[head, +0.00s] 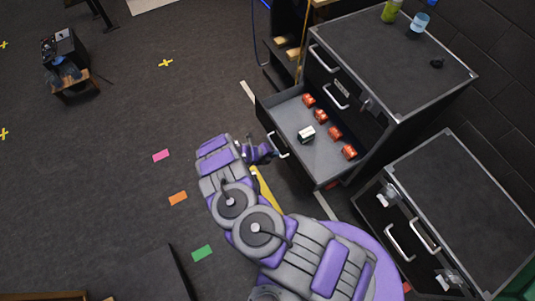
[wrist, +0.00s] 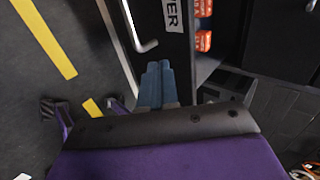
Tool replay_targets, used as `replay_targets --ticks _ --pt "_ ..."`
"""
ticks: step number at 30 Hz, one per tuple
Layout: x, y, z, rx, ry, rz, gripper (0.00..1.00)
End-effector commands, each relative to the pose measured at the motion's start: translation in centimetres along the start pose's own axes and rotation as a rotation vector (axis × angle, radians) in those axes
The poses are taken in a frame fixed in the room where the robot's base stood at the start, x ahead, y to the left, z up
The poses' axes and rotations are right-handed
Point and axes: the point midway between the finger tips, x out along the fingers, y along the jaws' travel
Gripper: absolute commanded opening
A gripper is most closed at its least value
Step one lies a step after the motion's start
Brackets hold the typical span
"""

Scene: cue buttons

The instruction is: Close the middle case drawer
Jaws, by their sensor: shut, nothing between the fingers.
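A drawer (head: 318,165) stands pulled out of a dark cabinet (head: 405,60), below other handled fronts. Several red packs (head: 321,116) and one small white-and-black item (head: 306,133) lie in it. Its front carries a pale bar handle (head: 279,146), which also shows in the wrist view (wrist: 147,45). My gripper (head: 270,153) is at the outer side of this drawer front, close to the handle. In the wrist view its blue-grey fingers (wrist: 158,68) are together and empty, beside the dark drawer front (wrist: 176,60). I cannot tell whether they touch it.
A second dark cabinet (head: 460,195) with pale handles stands at the lower right, close to the open drawer. Bottles (head: 419,22) stand on the first cabinet. The floor (head: 120,130) to the left is mostly clear, with coloured tape marks. A small cart (head: 72,70) stands far left.

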Motion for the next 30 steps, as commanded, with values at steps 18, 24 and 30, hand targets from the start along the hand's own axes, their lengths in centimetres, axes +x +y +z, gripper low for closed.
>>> replay_targets --ticks 18,24,30 --pt "4.5 -2.7 0.1 -0.002 -0.001 0.000 0.00" --pt "4.5 -2.7 0.1 -0.002 -0.001 0.000 0.00" --pt "4.6 -2.6 0.1 0.000 -0.001 0.001 0.00"
